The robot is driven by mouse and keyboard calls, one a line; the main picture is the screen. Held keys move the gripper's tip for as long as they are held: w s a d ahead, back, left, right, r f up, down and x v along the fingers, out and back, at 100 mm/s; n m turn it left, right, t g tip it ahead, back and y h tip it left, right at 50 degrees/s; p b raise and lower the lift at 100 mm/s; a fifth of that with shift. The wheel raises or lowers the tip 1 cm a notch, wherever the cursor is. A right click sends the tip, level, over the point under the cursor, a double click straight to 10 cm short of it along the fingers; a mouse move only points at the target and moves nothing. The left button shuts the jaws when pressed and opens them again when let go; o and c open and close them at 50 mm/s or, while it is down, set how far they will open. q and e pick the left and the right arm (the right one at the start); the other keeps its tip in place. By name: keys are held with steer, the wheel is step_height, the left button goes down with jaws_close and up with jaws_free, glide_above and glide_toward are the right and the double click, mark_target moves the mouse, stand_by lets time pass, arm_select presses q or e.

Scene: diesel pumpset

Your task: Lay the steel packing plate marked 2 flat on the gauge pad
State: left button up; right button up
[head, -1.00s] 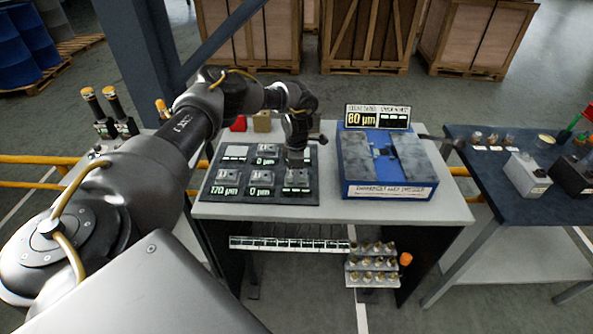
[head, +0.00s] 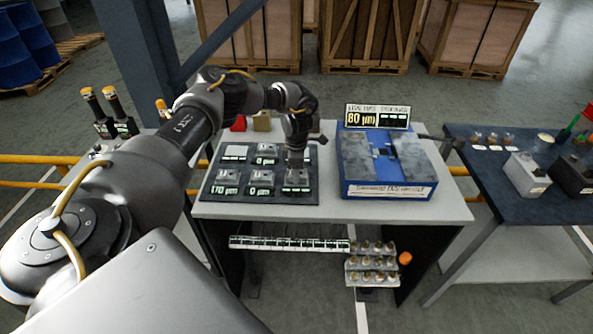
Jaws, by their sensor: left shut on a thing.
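My left gripper (head: 296,166) points down over the lower right cell of a dark rack board (head: 210,197) on the bench. It is shut on a small grey steel plate (head: 297,176) at that cell; its mark is too small to read. Other grey plates sit in the board, one in the lower left cell (head: 228,176) and one in the lower middle cell (head: 261,177). A blue gauge block (head: 362,178) with grey top slabs stands right of the board, under a sign reading 80 µm (head: 376,117). I cannot single out the gauge pad.
The grey bench top (head: 440,209) is bare around the gauge block. A red block (head: 239,123) and a tan block (head: 262,121) stand behind the board. A dark side table (head: 490,178) with boxes and small pots is at right, across a gap.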

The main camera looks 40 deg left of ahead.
arm_select(q)
steer(key=shift+f, duration=0.25)
steer(key=shift+f+b, duration=0.35)
steer(key=shift+b, duration=0.05)
steer(key=o, duration=1.4)
steer(key=shift+c, duration=0.2)
steer(key=shift+r, duration=0.4)
step_height(320, 180, up, 10)
steer(key=b, duration=0.2)
